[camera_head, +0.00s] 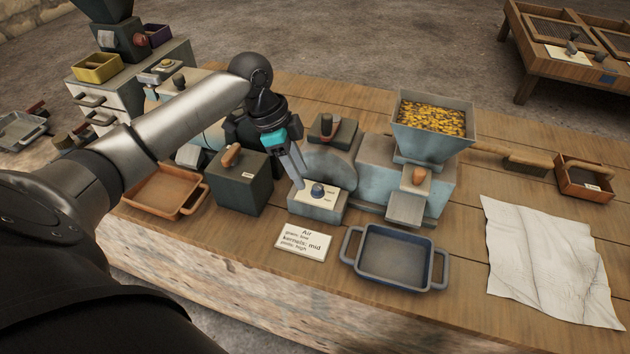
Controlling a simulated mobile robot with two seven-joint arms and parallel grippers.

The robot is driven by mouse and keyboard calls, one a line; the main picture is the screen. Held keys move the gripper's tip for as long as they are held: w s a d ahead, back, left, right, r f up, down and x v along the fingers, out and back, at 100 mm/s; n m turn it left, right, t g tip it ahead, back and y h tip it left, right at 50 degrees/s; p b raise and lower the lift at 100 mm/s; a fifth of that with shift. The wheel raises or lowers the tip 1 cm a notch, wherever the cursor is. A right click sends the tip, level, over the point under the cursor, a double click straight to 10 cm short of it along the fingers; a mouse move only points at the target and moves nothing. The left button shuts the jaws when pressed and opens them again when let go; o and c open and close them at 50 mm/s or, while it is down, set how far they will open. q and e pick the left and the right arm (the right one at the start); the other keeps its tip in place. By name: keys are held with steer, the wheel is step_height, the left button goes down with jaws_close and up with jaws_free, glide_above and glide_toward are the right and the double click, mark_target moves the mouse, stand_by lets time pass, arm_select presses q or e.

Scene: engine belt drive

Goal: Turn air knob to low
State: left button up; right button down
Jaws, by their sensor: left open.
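The air knob (318,190) is a small dark blue knob on the pale top plate of a grey-blue box (318,209) at the middle of the bench. Small labels are printed on the plate, too small to read surely. My left gripper (298,180), dark with teal parts, reaches down from above. It is open, and its fingertips are just left of and behind the knob. I cannot tell whether they touch it.
A hopper of yellow kernels (431,118) stands right of the knob box. A dark box with an orange-brown handle (243,183) is close on its left. A blue-rimmed tray (394,257) sits in front, a brown tray (164,191) at left, and a white cloth (543,260) at right.

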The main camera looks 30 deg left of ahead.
arm_select(q)
glide_toward(317, 187)
steer(key=shift+t+h, duration=0.3)
steer(key=b+x, duration=0.1)
steer(key=x, duration=0.2)
steer(key=b+x, duration=0.1)
steer(key=x, duration=0.1)
steer(key=b+x, duration=0.1)
steer(key=x, duration=0.2)
steer(key=shift+s+a+f, duration=0.1)
steer(key=shift+a+f, duration=0.05)
steer(key=shift+f, duration=0.25)
steer(key=shift+c, duration=0.2)
steer(key=c, duration=0.6)
jaws_close()
